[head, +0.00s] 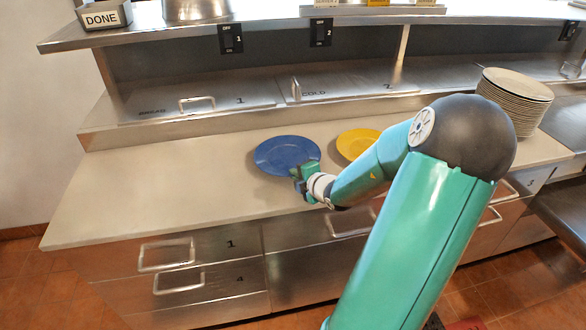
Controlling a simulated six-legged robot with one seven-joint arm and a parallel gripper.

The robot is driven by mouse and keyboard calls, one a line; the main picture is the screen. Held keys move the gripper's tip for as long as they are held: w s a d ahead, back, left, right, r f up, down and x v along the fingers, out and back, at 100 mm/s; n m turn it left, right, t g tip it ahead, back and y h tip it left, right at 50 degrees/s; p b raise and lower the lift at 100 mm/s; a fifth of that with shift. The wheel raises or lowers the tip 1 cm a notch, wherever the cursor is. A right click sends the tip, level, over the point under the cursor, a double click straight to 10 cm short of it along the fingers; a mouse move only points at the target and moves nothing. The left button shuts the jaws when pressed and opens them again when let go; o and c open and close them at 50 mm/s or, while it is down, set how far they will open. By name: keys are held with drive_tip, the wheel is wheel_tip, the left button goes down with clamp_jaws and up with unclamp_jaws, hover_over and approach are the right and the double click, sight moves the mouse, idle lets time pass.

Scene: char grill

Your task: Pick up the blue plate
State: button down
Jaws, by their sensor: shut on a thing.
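The blue plate (284,153) is near the middle of the light counter, left of a yellow plate. My gripper (302,177) is at the blue plate's front right rim and is shut on it. The fingers are small in this view and partly hide that edge. The plate looks about level. I cannot tell whether it touches the counter or is slightly above it.
The yellow plate (356,143) lies close by on the right, partly behind my arm. A stack of plates (515,97) stands farther right. The counter (150,190) is clear on the left. A steel shelf (280,22) overhangs the back, and drawers with handles (166,254) are below.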

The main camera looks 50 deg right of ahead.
drive_tip(key=shift+r, duration=0.3)
wheel_tip(320, 180, up, 2)
drive_tip(key=s+d+r, duration=0.4)
drive_tip(key=s+r, duration=0.6)
drive_tip(key=s, duration=0.3)
drive_tip(key=shift+d+r, duration=0.15)
drive_tip(key=shift+d, duration=0.25)
drive_tip(key=shift+s, duration=0.1)
